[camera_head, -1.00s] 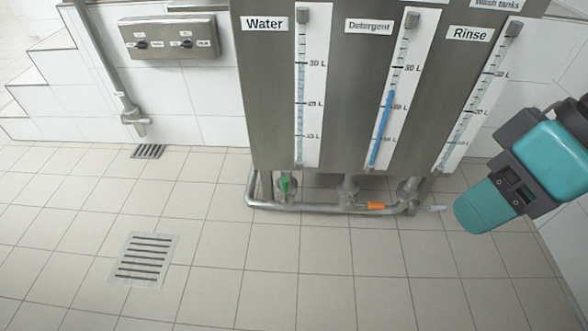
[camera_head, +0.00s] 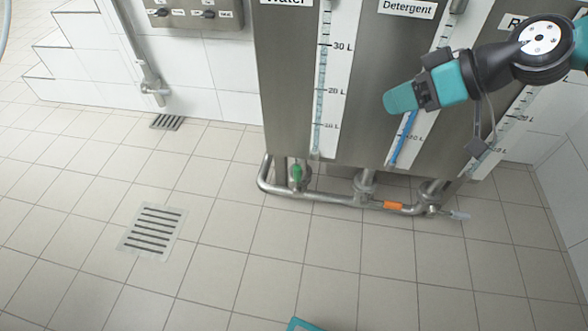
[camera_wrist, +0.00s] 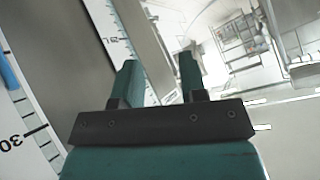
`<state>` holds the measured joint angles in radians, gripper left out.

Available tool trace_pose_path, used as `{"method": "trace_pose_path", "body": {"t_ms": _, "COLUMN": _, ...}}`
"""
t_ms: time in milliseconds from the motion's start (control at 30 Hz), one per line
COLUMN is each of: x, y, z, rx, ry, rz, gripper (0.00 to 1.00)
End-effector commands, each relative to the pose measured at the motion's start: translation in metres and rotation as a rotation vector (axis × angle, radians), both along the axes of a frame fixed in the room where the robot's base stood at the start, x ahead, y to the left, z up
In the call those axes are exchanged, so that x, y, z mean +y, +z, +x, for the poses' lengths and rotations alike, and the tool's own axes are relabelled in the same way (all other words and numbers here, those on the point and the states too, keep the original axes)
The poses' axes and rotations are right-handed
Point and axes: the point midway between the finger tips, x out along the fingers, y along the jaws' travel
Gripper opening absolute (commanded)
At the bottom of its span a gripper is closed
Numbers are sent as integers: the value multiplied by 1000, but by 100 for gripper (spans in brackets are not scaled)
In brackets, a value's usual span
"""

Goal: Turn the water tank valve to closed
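The water tank (camera_head: 285,80) is the left grey metal section, with its "Water" label cut off at the top of the head view. Below it, the water tank valve (camera_head: 297,172) has a green handle standing roughly upright on the pipe. My gripper (camera_head: 390,102) is up to the right of the valve, in front of the Detergent section, well apart from the green handle. In the wrist view its two teal fingers (camera_wrist: 157,65) are spread with nothing between them. The green valve is not seen in the wrist view, which shows a gauge scale and the room.
An orange handle (camera_head: 393,205) and a pale handle (camera_head: 460,215) sit further right on the low pipe (camera_head: 335,196). A wall switch panel (camera_head: 195,14) is at the upper left. Floor drains (camera_head: 152,230) lie left. The tiled floor before the tank is clear.

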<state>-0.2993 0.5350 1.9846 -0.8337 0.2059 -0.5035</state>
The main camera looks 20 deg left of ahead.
Motion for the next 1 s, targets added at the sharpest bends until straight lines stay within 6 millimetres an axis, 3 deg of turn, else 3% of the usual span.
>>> {"method": "trace_pose_path", "body": {"t_ms": 33, "x": 16, "y": -27, "z": 17, "rx": -20, "ry": 26, "rz": 52, "gripper": 39}}
{"method": "trace_pose_path", "body": {"t_ms": 100, "x": 36, "y": -57, "z": 36, "rx": -69, "ry": 53, "rz": 136, "gripper": 39}}
{"method": "trace_pose_path", "body": {"t_ms": 300, "x": 77, "y": -156, "z": 68, "rx": -211, "ry": 67, "rz": 354, "gripper": 39}}
{"method": "trace_pose_path", "body": {"t_ms": 467, "x": 89, "y": -245, "z": 67, "rx": -322, "ry": 12, "rz": 494, "gripper": 39}}
{"method": "trace_pose_path", "body": {"t_ms": 600, "x": 84, "y": -313, "z": 50, "rx": -410, "ry": -65, "rz": 575, "gripper": 39}}
{"method": "trace_pose_path", "body": {"t_ms": 700, "x": 76, "y": -350, "z": 35, "rx": -457, "ry": -119, "rz": 604, "gripper": 39}}
{"method": "trace_pose_path", "body": {"t_ms": 800, "x": 69, "y": -373, "z": 22, "rx": -490, "ry": -160, "rz": 619, "gripper": 39}}
{"method": "trace_pose_path", "body": {"t_ms": 1000, "x": 65, "y": -392, "z": 14, "rx": -515, "ry": -193, "rz": 626, "gripper": 39}}
